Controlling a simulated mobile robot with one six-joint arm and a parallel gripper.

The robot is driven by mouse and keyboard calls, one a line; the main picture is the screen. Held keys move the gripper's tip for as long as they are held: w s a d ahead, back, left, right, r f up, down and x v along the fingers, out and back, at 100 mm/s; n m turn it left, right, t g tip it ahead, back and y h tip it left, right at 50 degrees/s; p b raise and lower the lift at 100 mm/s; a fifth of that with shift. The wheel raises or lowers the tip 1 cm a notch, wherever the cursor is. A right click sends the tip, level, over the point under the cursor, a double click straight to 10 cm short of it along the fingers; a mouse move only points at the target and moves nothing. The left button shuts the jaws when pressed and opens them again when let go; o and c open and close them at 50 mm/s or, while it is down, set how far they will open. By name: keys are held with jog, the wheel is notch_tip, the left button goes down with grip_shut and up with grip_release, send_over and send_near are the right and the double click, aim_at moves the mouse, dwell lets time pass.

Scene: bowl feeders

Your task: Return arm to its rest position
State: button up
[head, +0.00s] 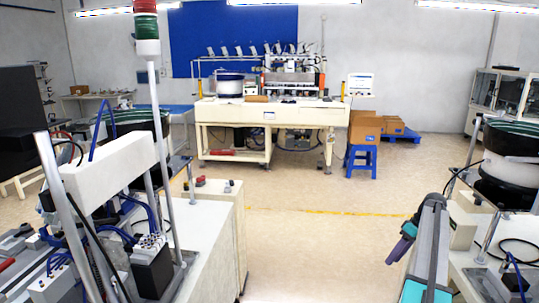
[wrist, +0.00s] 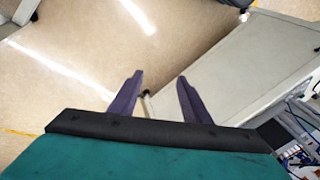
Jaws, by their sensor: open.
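My gripper (wrist: 160,78) shows in the wrist view with its two purple fingers apart and nothing between them. Below the fingers in that view are its dark bar and teal body. Beyond the fingers are bare beige floor and the pale side of a cabinet (wrist: 240,70). In the head view my gripper (head: 393,254) is at the lower right, tilted downward to the left and seen from the side. My arm runs along its right side there.
A white machine bench (head: 130,250) fills the lower left, with a signal tower (head: 147,35) on it. A bowl feeder (head: 510,150) stands at the right. A long workbench (head: 270,115) and a blue stool (head: 361,158) with boxes stand at the back. The middle floor is clear.

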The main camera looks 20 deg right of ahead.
jog(key=w+a+f+n+g, duration=0.1)
jog(key=w+a+f, duration=0.1)
jog(key=a+f, duration=0.65)
jog(key=w+a+f+n+g, duration=0.15)
jog(key=a+f, duration=0.35)
jog(key=a, duration=0.7)
jog(key=w+a+f+g, duration=0.2)
jog(key=a+f, duration=0.5)
jog(key=a, duration=0.3)
jog(key=s+a+f+g, duration=0.1)
jog(key=s+a+f, duration=0.4)
jog(key=a, duration=0.4)
jog(key=s+a+f+g, duration=0.1)
jog(key=s+a+f, duration=0.2)
jog(key=a+f, duration=0.45)
jog(key=s+a+f+g+h, duration=0.2)
jog(key=s+a+f, duration=0.2)
jog(key=s+a, duration=0.5)
jog(key=s+a+f+m+h, duration=0.1)
jog(key=s+m, duration=0.1)
jog(key=s, duration=0.5)
jog(key=s+a+f+m+t+h, duration=0.1)
jog(key=s+f+m, duration=0.1)
jog(key=s, duration=0.5)
jog(key=shift+s+a+m+h, duration=0.15)
jog(key=shift+s+m+h, duration=0.15)
jog(key=shift+m+h, duration=0.15)
